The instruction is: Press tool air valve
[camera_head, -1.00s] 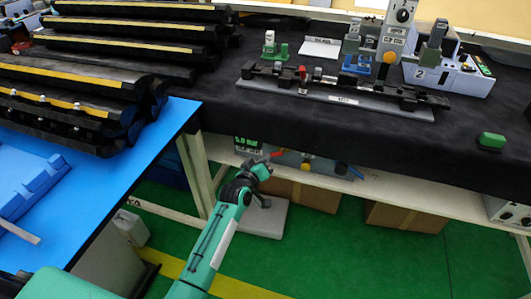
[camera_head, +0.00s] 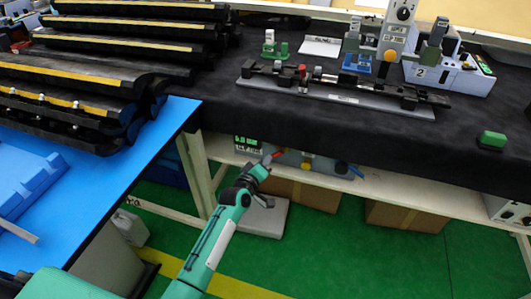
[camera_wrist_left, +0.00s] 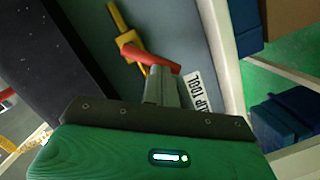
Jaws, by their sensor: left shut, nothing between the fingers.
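The tool air valve has a red lever (camera_wrist_left: 150,58) on a yellow fitting (camera_wrist_left: 122,22), mounted on a grey panel with a white label (camera_wrist_left: 203,91) that is partly readable. The red lever also shows under the bench edge in the head view (camera_head: 277,154). My left gripper (camera_wrist_left: 164,76) is shut and empty, with its fingertips right at the lever's lower side in the left wrist view. I cannot tell whether they touch it. In the head view my left gripper (camera_head: 266,161) is small beside the lever. My right gripper is not in view.
A display with green digits (camera_head: 247,144) sits left of the valve. The black-covered bench (camera_head: 330,125) overhangs the shelf (camera_head: 400,190). A yellow knob (camera_head: 307,164) and a blue part (camera_head: 341,168) are to the right. Cardboard boxes (camera_head: 395,215) stand below.

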